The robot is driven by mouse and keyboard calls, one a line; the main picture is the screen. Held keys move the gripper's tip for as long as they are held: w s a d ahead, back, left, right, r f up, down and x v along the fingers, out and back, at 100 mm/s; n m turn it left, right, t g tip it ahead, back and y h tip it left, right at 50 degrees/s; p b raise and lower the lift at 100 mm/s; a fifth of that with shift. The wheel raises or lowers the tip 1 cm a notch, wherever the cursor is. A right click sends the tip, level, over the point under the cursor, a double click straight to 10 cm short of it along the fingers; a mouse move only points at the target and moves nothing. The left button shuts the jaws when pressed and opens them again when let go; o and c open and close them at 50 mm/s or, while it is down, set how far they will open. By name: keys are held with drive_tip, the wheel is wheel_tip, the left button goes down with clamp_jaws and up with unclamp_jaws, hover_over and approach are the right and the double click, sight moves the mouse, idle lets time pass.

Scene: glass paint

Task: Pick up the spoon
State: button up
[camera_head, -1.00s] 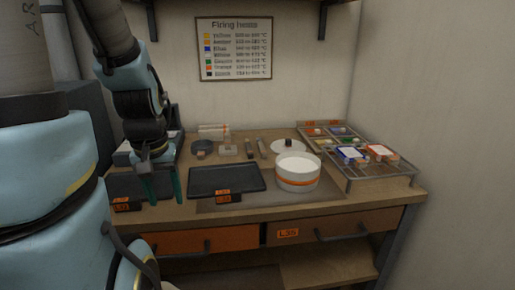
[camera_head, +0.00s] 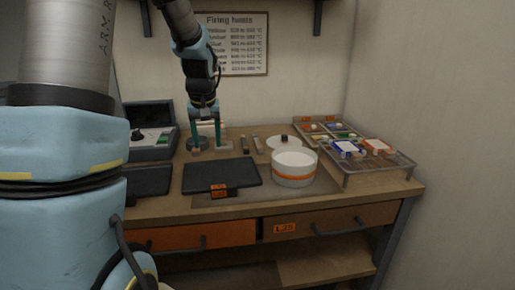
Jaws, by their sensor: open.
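My gripper (camera_head: 206,146) is open and points down over the back of the workbench, left of centre. Its two fingers hang in front of or around a small dark round item (camera_head: 198,143), and a small pale block (camera_head: 224,146) shows at the right finger. Two thin, narrow pieces, a left one (camera_head: 244,145) and a right one (camera_head: 257,144), lie just right of the gripper. I cannot tell whether either is the spoon; no spoon bowl shows clearly. The gripper seems empty.
A dark tray (camera_head: 222,176) lies in front of the gripper. A white pot with an orange band (camera_head: 294,180) stands right of it, before a white lid (camera_head: 283,142). A wire rack (camera_head: 380,173) and a sorting tray (camera_head: 306,127) fill the right. A grey device (camera_head: 152,138) stands left.

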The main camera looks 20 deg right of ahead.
drive_tip(key=w+d, duration=0.7)
drive_tip(key=d, duration=0.3)
drive_tip(key=t+b, duration=0.1)
drive_tip(key=t, duration=0.1)
approach(258, 141)
drive_tip(key=x, duration=0.1)
drive_tip(key=p+x, duration=0.1)
drive_tip(key=x, duration=0.1)
drive_tip(key=shift+s+a, duration=0.1)
drive_tip(key=shift+a, duration=0.25)
drive_tip(key=p+x, duration=0.2)
drive_tip(key=x, duration=0.2)
drive_tip(key=shift+d+f+p, duration=0.15)
drive_tip(key=shift+d+p, duration=0.1)
drive_tip(key=shift+p, duration=0.1)
drive_tip(key=shift+w+f, duration=0.35)
drive_tip(key=shift+f, duration=0.15)
drive_tip(key=shift+f, duration=0.3)
clamp_jaws()
